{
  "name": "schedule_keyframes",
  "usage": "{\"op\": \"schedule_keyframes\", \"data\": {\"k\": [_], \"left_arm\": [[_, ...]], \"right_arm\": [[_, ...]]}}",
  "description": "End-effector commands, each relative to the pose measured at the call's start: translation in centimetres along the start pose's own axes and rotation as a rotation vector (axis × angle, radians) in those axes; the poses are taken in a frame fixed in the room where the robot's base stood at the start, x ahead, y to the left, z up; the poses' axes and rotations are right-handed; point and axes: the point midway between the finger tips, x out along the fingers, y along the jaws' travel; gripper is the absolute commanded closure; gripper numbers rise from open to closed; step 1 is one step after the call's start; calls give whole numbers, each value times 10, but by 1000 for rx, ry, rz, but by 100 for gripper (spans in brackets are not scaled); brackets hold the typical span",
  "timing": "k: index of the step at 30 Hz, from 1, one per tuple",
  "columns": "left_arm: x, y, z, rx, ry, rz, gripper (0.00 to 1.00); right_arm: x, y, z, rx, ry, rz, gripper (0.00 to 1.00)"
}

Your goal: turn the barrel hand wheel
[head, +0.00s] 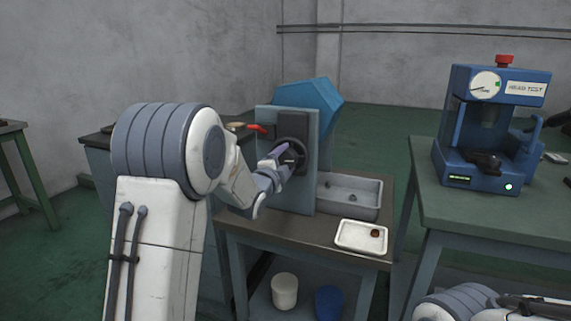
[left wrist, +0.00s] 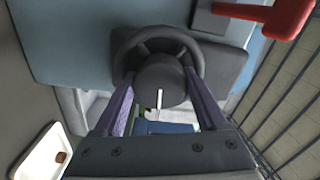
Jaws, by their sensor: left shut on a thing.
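The barrel hand wheel (head: 299,147) is a dark round wheel on the front of the blue-grey heading machine (head: 271,119). In the left wrist view the hand wheel (left wrist: 158,38) shows its rim, spokes and a thick round hub with a white mark. My left gripper (head: 284,152) is at the wheel, and its purple fingers lie on either side of the hub in the left wrist view (left wrist: 160,78). It is shut on the wheel. The fingertips' exact contact is partly hidden. My right gripper is out of view; only part of my right arm shows at the lower right.
A red-ended lever (head: 258,128) sticks out left of the wheel. A grey bin (head: 365,204) and a white tray (head: 350,238) with a small brown part are to the right. A blue test press (head: 492,135) stands on the green table (head: 480,210). Two buckets sit below.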

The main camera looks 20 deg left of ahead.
Motion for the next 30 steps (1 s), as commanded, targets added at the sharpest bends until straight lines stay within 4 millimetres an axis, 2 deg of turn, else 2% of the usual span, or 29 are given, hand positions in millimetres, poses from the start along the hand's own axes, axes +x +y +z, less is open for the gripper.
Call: {"op": "schedule_keyframes", "data": {"k": [10, 11, 12, 13, 23, 26, 30], "left_arm": [[0, 1, 0, 3, 0, 3, 82], [0, 1, 0, 2, 0, 3, 22], [0, 1, 0, 2, 0, 3, 7], [0, 1, 0, 2, 0, 3, 0], [-6, 0, 0, 1, -1, 1, 0], [-20, 0, 0, 2, -1, 2, 0], [-49, 0, 0, 2, -1, 1, 0]], "right_arm": [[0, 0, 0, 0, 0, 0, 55], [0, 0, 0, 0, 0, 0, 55], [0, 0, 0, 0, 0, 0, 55], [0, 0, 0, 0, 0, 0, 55], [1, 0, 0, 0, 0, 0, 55], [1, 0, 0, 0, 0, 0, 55], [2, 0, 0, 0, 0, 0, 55]]}}
